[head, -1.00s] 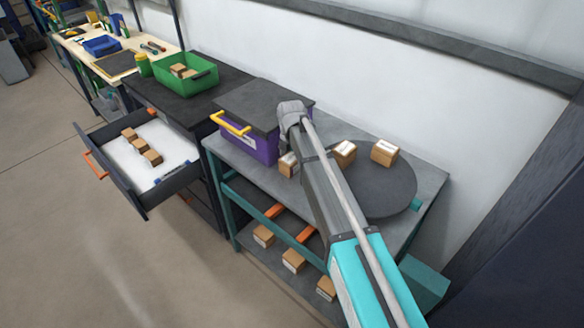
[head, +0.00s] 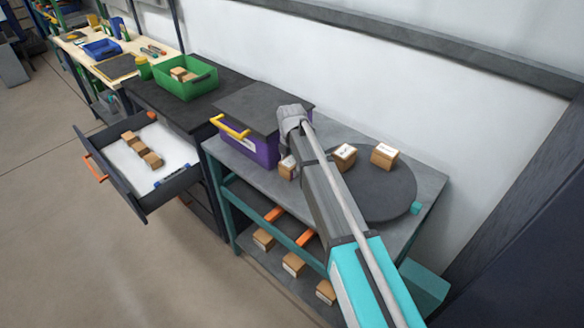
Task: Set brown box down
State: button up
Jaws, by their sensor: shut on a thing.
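My arm reaches across the picture, and its grey end stands above the workbench. The fingers of my gripper are hidden behind the arm. A small brown box (head: 286,168) with a white label shows at the left side of my arm, partly hidden by it. I cannot see what touches this box, or whether it rests on the bench top. Two more brown boxes, a middle one (head: 344,157) and a right one (head: 384,156), stand apart on the round dark turntable (head: 385,196), labels up.
The grey bench (head: 238,165) holds a purple bin (head: 263,150) with a dark lid and yellow handle, close left of my arm. Several brown boxes sit on its lower shelf. An open drawer (head: 148,207) with brown boxes juts out left. A green bin (head: 203,88) stands behind.

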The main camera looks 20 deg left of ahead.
jog(key=shift+c, duration=0.4)
jog(key=shift+r, duration=0.1)
notch_tip(320, 180, up, 3)
jog(key=p, duration=0.3)
jog(key=s+d+r+p, duration=0.4)
jog(key=s+r+p, duration=0.5)
jog(key=s, duration=0.4)
jog(key=shift+s+d+r+p, duration=0.15)
jog(key=shift+r+p, duration=0.25)
jog(key=shift+p, duration=0.1)
notch_tip(320, 180, down, 3)
jog(key=b, duration=0.3)
dwell(0.6)
